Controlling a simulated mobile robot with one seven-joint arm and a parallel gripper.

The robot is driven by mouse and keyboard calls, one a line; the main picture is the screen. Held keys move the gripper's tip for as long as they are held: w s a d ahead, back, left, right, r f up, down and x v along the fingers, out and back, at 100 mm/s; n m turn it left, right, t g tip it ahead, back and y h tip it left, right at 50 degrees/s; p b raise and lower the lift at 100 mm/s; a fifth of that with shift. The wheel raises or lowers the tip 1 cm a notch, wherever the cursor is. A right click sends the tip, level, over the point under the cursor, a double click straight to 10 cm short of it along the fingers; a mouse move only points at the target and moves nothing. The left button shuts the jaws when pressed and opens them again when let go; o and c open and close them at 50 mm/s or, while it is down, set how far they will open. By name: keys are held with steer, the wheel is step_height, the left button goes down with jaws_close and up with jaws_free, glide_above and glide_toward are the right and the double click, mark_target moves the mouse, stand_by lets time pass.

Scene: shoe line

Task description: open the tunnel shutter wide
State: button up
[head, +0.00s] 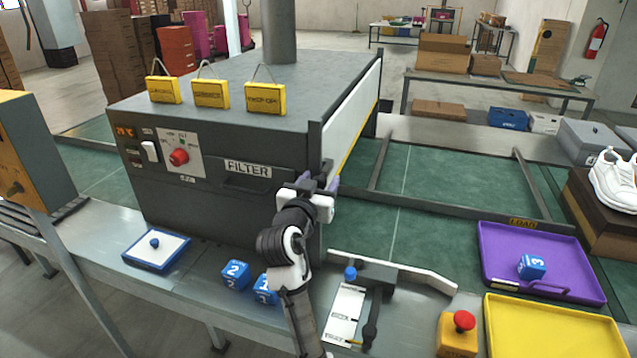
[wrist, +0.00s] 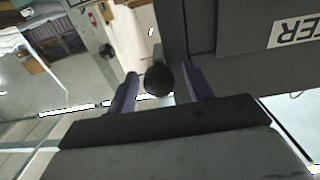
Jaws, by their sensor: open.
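The tunnel (head: 235,90) is a large dark grey box over the green belt. Its shutter (head: 350,115) is a white panel with a yellow lower edge on the box's right-hand end. The panel hangs between dark posts, with its lower edge slanting in the picture. My gripper (head: 320,184) is at the tunnel's front right corner, beside the shutter's near post. In the wrist view its purple fingers are apart, with a dark round knob (wrist: 159,79) between them. I cannot tell whether either finger touches the knob. The head view hides the knob behind my gripper.
A filter drawer (head: 248,178) is left of my gripper. Blue numbered cubes (head: 236,275) lie on the front ledge below. A white guide bar (head: 395,268), a yellow box with a red button (head: 459,333) and a purple tray (head: 500,254) stand right. The belt beyond the shutter is clear.

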steer(key=shift+s, duration=0.1)
steer(key=b+v, duration=0.4)
steer(key=v, duration=0.9)
steer(key=shift+s, duration=0.3)
steer(key=shift+a, duration=0.1)
